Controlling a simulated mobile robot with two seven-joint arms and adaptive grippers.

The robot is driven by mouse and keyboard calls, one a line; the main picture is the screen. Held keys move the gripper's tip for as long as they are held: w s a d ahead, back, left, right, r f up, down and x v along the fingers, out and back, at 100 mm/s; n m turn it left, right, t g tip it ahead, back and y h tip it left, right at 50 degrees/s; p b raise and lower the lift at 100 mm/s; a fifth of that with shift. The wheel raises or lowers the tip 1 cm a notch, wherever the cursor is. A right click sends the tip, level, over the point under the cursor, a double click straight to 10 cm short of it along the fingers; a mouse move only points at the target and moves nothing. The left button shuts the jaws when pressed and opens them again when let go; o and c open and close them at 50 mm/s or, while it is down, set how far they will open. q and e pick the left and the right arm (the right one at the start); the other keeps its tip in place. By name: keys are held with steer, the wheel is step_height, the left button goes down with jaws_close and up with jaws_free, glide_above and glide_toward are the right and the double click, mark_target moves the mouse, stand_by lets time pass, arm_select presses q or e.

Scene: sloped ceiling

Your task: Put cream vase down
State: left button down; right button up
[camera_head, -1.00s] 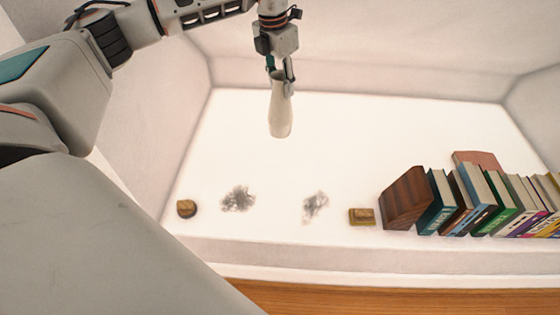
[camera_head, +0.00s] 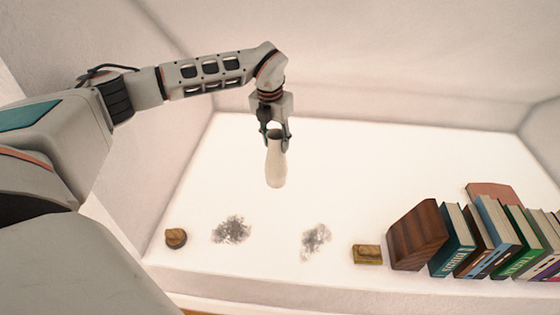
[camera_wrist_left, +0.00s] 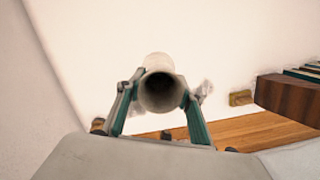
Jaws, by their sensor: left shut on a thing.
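The cream vase (camera_head: 276,165) hangs upright below my left gripper (camera_head: 275,131) in the head view. The gripper is shut on the vase near its neck, with a finger on each side. In the left wrist view the vase's round open mouth (camera_wrist_left: 160,92) shows between the two fingers of the left gripper (camera_wrist_left: 160,100). The vase is over the bright white surface (camera_head: 350,165); I cannot tell whether its base touches. My right gripper is not in view.
Several books (camera_head: 490,238) stand at the right beside a dark wooden block (camera_head: 417,235). Two grey wispy clumps (camera_head: 232,229) (camera_head: 316,239), a small brown object (camera_head: 176,238) and a gold-brown block (camera_head: 367,254) lie along the front. The white surface behind them is clear.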

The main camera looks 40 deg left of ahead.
mark_target(276, 159)
arm_select(q)
steer(key=shift+f, duration=0.9)
step_height(276, 159, down, 4)
steer(key=shift+s+r+b, duration=0.1)
steer(key=shift+b, duration=0.7)
steer(key=shift+f, duration=0.85)
steer(key=shift+r, duration=0.1)
steer(key=c, duration=1.8)
jaws_free()
steer(key=shift+f, duration=0.2)
steer(key=o, duration=0.4)
steer(key=shift+o, duration=0.2)
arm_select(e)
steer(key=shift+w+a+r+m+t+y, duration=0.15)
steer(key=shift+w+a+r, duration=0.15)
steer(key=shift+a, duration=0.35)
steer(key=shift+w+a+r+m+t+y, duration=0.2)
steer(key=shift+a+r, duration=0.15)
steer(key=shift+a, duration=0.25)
